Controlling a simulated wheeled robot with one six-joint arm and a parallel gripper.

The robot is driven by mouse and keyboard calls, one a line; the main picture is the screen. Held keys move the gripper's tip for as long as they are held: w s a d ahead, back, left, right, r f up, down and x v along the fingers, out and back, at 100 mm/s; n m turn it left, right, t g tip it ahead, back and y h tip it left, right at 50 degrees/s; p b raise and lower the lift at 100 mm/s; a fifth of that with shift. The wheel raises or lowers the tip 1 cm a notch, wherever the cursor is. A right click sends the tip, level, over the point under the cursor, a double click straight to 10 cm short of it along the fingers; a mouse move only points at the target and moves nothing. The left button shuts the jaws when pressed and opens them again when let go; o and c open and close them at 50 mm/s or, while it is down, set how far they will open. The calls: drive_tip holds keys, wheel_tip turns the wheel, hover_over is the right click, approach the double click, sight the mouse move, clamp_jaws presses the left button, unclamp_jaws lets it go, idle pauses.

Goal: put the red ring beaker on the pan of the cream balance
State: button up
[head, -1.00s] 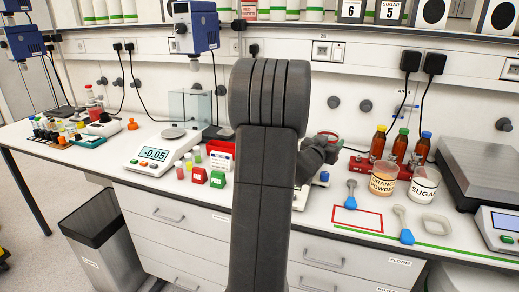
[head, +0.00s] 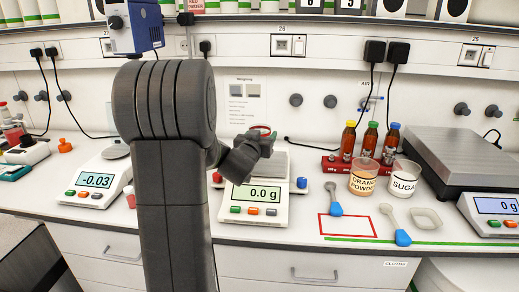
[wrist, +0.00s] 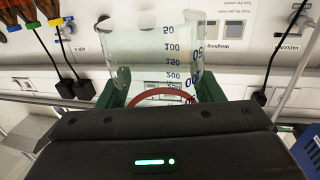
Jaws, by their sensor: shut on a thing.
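The red ring beaker is clear glass with volume marks. In the wrist view the beaker (wrist: 150,50) appears upside down, with its red ring close to my gripper. My gripper (wrist: 160,95) is shut on it, green fingers on either side. In the head view my gripper (head: 258,143) is partly hidden by my own arm, and the beaker's red rim (head: 262,128) shows above it. The cream balance (head: 230,214) reads 0.0 g. Its pan (head: 280,163) shows just behind and right of my gripper; the gap between beaker and pan cannot be judged.
A white balance (head: 88,186) reading -0.03 stands left. Right are a red rack (head: 330,167) of bottles, an orange powder cup (head: 363,178), a sugar cup (head: 404,178), blue scoops (head: 334,200) and a grey-topped scale (head: 440,160). The red-outlined area (head: 346,226) is bare.

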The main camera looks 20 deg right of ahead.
wheel_tip(320, 180, down, 4)
drive_tip(key=shift+r, duration=0.2)
drive_tip(key=shift+b, duration=0.3)
drive_tip(key=o, duration=0.6)
drive_tip(key=shift+f, duration=0.25)
drive_tip(key=shift+c, duration=0.2)
drive_tip(key=o, duration=0.4)
drive_tip(key=shift+r, duration=0.1)
drive_tip(key=shift+o, duration=0.2)
drive_tip(key=shift+r, duration=0.25)
drive_tip(key=b+v, duration=0.1)
drive_tip(key=v, duration=1.1)
